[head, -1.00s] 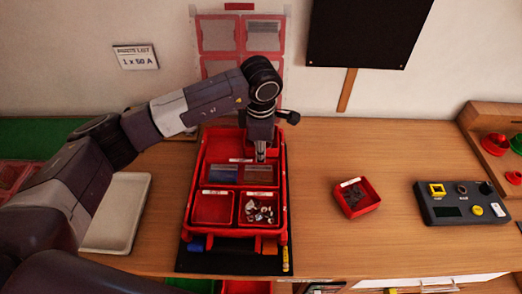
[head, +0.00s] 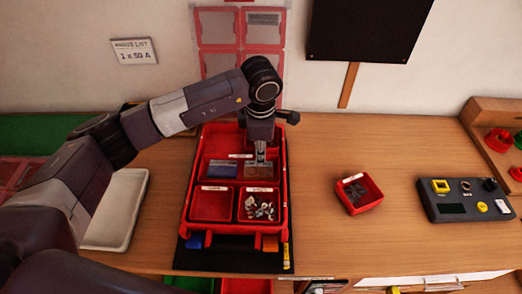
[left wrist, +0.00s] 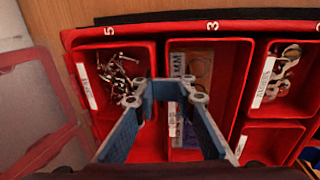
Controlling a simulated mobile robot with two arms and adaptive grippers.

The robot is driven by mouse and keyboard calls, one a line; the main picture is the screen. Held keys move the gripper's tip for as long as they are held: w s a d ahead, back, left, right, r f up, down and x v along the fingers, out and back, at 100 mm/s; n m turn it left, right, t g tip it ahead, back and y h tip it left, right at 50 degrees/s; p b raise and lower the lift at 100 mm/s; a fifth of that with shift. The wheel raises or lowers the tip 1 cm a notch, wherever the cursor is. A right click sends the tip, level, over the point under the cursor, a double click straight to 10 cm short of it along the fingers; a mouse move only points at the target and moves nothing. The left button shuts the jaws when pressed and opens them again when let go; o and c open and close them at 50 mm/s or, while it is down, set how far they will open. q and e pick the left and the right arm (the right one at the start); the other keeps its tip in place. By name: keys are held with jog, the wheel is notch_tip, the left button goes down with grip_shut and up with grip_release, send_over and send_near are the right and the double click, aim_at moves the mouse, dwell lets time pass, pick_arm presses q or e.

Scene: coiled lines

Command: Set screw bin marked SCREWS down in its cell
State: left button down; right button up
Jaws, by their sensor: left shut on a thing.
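The screw bin (left wrist: 120,70) is red, holds small silvery screws and has a white label on its far side, at left in the left wrist view. It lies within the red tray (head: 284,190), at the far end in the head view, where my arm partly hides it. My left gripper (head: 260,161) points down over the tray. In the left wrist view its blue fingers (left wrist: 166,98) straddle the bin's near wall, shut on it. The bin looks level; whether its underside touches the cell floor is hidden. My right gripper is not in view.
Neighbouring bins are a middle one with blue and brown packs (head: 222,170), an empty one (head: 212,206) and one with washers (head: 260,208). A loose red bin (head: 360,193) and a control box (head: 465,200) stand right. Open table lies between tray and loose bin.

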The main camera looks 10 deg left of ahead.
pick_arm(q)
jog(key=shift+f, duration=0.35)
jog(key=shift+r, duration=0.1)
jog(key=c, duration=1.7)
grip_release()
jog(key=shift+r, duration=0.15)
jog(key=r, duration=0.5)
jog(key=s+r, duration=0.1)
jog(key=r, duration=0.1)
jog(key=shift+r, duration=0.3)
